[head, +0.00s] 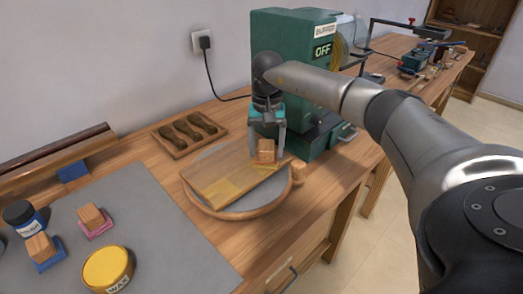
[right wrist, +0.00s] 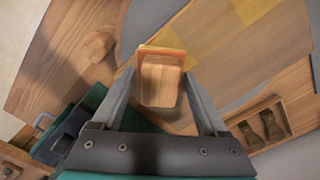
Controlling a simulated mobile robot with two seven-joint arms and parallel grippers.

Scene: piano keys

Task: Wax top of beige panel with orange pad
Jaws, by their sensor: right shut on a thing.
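The beige panel (head: 215,172) lies flat on a round grey turntable with a wooden rim (head: 241,214). Darker yellow patches show on its top, also in the right wrist view (right wrist: 215,85). My right gripper (head: 266,148) is shut on the wooden block of the orange pad (head: 265,157), at the panel's far right part. In the right wrist view the block (right wrist: 159,85) sits between the fingers, with the orange pad (right wrist: 163,50) along its far edge. Its underside is hidden, so I cannot tell whether it touches the panel. My left gripper is out of view.
A green machine (head: 290,55) marked OFF stands close behind my right gripper. A yellow wax tin (head: 107,269), a pink-pad block (head: 93,220), a blue-pad block (head: 41,248) and a dark jar (head: 22,216) stand on the grey mat (head: 165,235). A wooden tool tray (head: 190,134) lies behind the turntable.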

